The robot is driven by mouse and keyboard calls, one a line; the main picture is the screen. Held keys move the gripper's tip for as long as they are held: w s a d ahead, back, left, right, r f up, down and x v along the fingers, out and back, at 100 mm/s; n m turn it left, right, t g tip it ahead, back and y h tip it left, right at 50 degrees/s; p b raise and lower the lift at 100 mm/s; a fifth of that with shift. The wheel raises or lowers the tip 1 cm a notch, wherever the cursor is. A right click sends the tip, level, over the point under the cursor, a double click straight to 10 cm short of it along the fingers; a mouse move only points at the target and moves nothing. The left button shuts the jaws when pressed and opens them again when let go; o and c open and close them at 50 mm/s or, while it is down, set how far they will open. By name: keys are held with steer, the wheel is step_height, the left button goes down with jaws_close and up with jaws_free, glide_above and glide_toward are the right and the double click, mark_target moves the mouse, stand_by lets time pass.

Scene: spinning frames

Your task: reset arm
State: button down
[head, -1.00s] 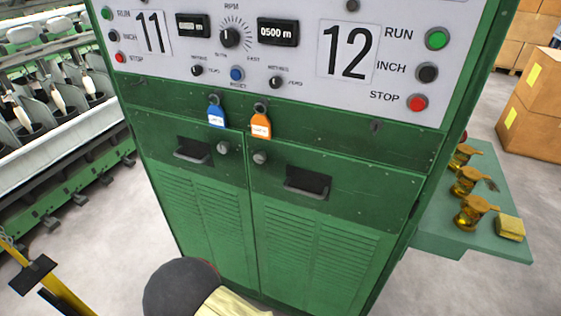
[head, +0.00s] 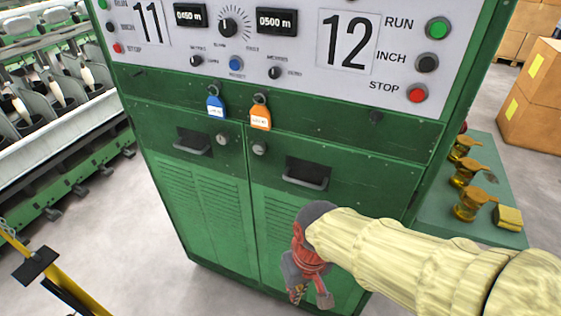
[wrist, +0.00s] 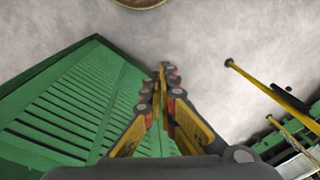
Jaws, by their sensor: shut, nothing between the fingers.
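My gripper (head: 307,290) hangs low in front of the green cabinet's right door in the head view, pointing down. Its red and grey fingers are together with nothing between them. My arm, in a cream sleeve, comes in from the lower right. In the wrist view my gripper (wrist: 162,75) shows its yellow and red fingers meeting at the tips over grey floor. The louvred door of the green cabinet (wrist: 70,105) is to its left there.
The green cabinet (head: 205,235) carries a control panel (head: 300,20) and two hanging tags. A side shelf (head: 440,215) with brass parts is at the right. Cardboard boxes (head: 540,100) stand behind. A yellow frame (head: 50,275) is at lower left; grey floor (head: 120,200) lies between.

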steer(key=s+d+r+m+t+h, duration=0.1)
steer(key=d+r+m+t, duration=0.3)
steer(key=d+r, duration=0.9)
steer(key=shift+s+d+r+t, duration=0.25)
steer(key=shift+s+d+t, duration=0.3)
steer(key=shift+d, duration=0.65)
steer(key=shift+w, duration=0.15)
